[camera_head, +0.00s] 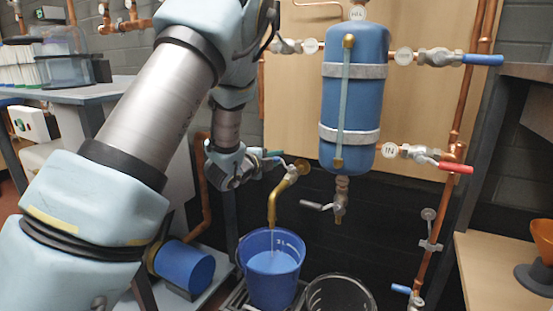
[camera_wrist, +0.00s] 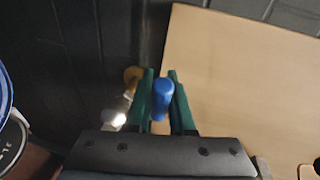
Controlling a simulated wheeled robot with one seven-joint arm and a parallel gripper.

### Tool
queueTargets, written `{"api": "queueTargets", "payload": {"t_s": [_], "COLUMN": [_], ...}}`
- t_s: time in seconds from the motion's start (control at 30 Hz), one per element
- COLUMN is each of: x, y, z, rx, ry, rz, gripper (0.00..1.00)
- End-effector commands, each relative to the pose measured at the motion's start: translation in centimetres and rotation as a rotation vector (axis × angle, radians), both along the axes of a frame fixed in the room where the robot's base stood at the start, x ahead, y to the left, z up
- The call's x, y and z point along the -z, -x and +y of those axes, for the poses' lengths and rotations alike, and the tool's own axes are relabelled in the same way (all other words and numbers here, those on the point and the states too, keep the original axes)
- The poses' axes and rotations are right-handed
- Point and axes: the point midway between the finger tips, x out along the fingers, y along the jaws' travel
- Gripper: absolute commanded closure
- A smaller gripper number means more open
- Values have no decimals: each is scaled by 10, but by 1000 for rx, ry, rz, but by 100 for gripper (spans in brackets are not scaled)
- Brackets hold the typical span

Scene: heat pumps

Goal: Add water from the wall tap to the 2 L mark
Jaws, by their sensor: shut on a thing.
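The brass wall tap (camera_head: 284,188) has its spout pointing down over a blue bucket (camera_head: 258,290). The bucket stands upright, with pale marks on its inner wall and a lighter blue surface, which looks like water, inside. My gripper (camera_head: 264,159) is at the tap, above and behind the bucket. In the wrist view, the green fingers of my gripper (camera_wrist: 163,98) are shut around a blue tap handle (camera_wrist: 164,92). Part of the brass tap (camera_wrist: 132,77) shows beside the fingers.
A blue tank (camera_head: 355,105) with valves hangs on the wooden board right of the tap. A red-handled valve (camera_head: 455,167) is below right. A dark, clear-looking container (camera_head: 340,293) stands right of the bucket. A bench (camera_head: 75,95) is left, a wooden surface (camera_head: 490,270) right.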

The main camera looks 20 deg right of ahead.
Motion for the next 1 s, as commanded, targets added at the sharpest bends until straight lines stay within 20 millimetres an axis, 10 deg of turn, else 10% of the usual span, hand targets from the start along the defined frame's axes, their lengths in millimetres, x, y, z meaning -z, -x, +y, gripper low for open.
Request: {"api": "queueTargets", "payload": {"t_s": [0.67,0.7,1.0], "x": [1,1,0], "y": [-3,-3,-3], "z": [-10,-10,-10], "rx": [194,194,194], "ry": [-2,-2,-1], "rz": [1,1,0], "gripper": [100,77,49]}}
